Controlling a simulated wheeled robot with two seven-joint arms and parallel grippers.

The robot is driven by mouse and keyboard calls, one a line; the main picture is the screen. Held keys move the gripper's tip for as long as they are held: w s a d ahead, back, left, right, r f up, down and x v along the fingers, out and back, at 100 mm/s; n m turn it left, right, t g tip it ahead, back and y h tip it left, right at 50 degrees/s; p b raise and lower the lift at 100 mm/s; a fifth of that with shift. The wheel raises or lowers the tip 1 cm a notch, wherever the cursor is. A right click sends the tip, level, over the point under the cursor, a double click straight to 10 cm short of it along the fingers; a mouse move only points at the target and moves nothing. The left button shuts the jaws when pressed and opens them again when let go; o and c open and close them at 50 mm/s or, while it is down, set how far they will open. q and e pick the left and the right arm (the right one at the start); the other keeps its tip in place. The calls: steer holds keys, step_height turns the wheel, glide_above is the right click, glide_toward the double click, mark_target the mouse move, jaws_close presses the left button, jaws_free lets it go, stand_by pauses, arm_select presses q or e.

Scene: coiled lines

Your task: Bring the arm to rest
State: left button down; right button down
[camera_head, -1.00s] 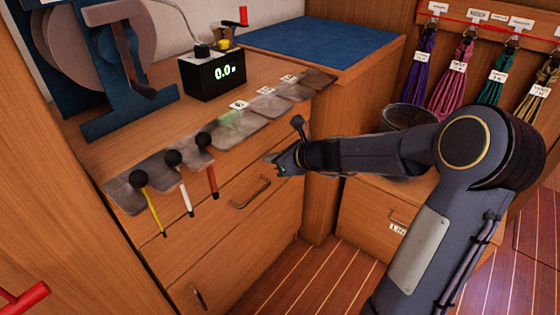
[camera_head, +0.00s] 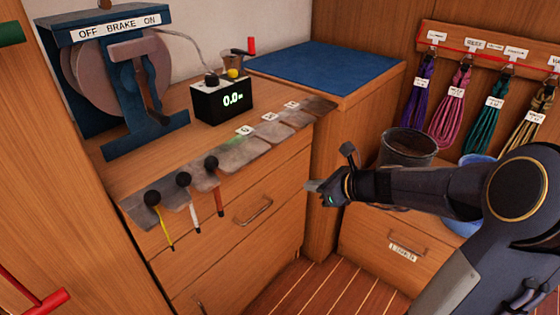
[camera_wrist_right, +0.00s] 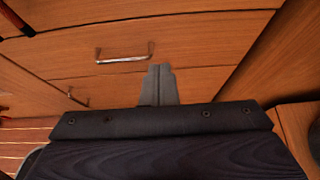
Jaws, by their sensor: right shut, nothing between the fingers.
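My right arm comes in from the right in the head view. Its gripper (camera_head: 316,187) is in front of the drawer cabinet, near the cabinet's right corner, with its fingers closed and nothing in them. In the right wrist view the closed fingers (camera_wrist_right: 160,84) point towards the drawer fronts, with a metal drawer handle (camera_wrist_right: 122,57) beyond them to the left. The fingers look apart from the wood. My left gripper is not in view.
A cabinet top holds a winch with a brake sign (camera_head: 117,27), a black counter box (camera_head: 222,100) and several grey plates along its front edge. A dark bucket (camera_head: 407,147) stands behind my forearm. Coiled lines hang on a rail (camera_head: 480,45) at right. Floor (camera_head: 310,290) is clear below.

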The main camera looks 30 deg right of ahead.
steer(key=s+a+r+n+g+y, duration=0.2)
steer(key=s+a+r+n, duration=0.1)
steer(key=s+a+n, duration=0.45)
steer(key=s+a+f+n+g+h, duration=0.1)
steer(key=s+a+n+g, duration=0.15)
steer(key=s+n, duration=0.7)
steer(key=s+a+f+n+g+h, duration=0.15)
steer(key=s+a+n, duration=0.35)
steer(key=n, duration=0.7)
step_height(320, 180, up, 25)
steer(key=s+d+p, duration=0.1)
steer(key=p, duration=2.4)
steer(key=shift+n+t+p, duration=0.3)
steer(key=shift+n+p, duration=0.05)
steer(key=shift+n, duration=0.05)
steer(key=shift+s+d+f, duration=0.1)
